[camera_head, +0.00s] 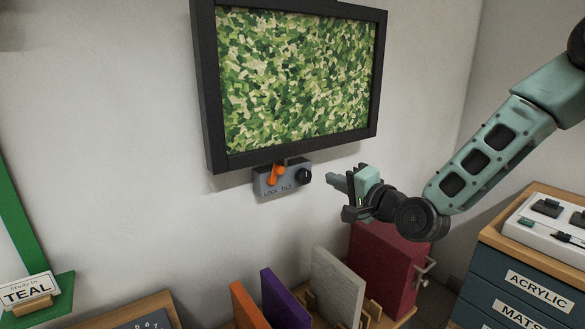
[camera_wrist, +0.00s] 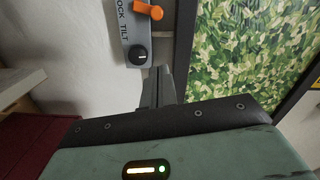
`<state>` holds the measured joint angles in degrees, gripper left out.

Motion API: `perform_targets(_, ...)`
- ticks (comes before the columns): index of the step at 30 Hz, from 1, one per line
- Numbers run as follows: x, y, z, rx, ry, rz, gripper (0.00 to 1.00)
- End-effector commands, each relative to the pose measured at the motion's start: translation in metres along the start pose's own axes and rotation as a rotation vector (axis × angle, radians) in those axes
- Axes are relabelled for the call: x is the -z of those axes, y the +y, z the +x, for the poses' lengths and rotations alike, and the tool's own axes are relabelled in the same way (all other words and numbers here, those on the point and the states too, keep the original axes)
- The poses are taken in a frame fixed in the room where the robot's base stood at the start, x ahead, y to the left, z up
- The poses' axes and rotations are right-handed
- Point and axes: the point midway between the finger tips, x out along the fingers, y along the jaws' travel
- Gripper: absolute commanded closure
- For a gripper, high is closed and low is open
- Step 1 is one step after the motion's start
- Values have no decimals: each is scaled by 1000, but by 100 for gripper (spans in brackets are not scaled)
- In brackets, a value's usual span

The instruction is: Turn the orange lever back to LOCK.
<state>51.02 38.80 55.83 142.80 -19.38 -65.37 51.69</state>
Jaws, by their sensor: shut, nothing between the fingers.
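The orange lever (camera_head: 275,173) sits on the front of a grey control box (camera_head: 258,185) under a framed green-patterned panel. In the head view it slants, its lower end toward the left, above the words LOCK and TILT. I cannot tell which word it points at. The lever also shows at the top of the wrist view (camera_wrist: 146,9), on the grey box (camera_wrist: 137,30). My gripper (camera_head: 332,178) is to the right of the box, apart from the lever, shut and empty. Its closed fingers (camera_wrist: 158,80) point toward the box in the wrist view.
A black knob (camera_head: 304,177) is on the box's right end, between the lever and my gripper. The black-framed panel (camera_head: 297,80) hangs just above. Below are a dark red case (camera_head: 385,265) and upright boards (camera_head: 338,285). A drawer cabinet (camera_head: 520,275) stands at right.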

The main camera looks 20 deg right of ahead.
Motion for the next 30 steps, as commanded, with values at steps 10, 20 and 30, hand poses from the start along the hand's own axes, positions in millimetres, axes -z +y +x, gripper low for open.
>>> perform_targets(10, 8, -3, -1, 23, 22, 21, 100)
perform_targets(20, 7, -5, 24, 23, 19, 21, 100)
perform_targets(30, 9, -7, 93, 22, 19, 21, 100)
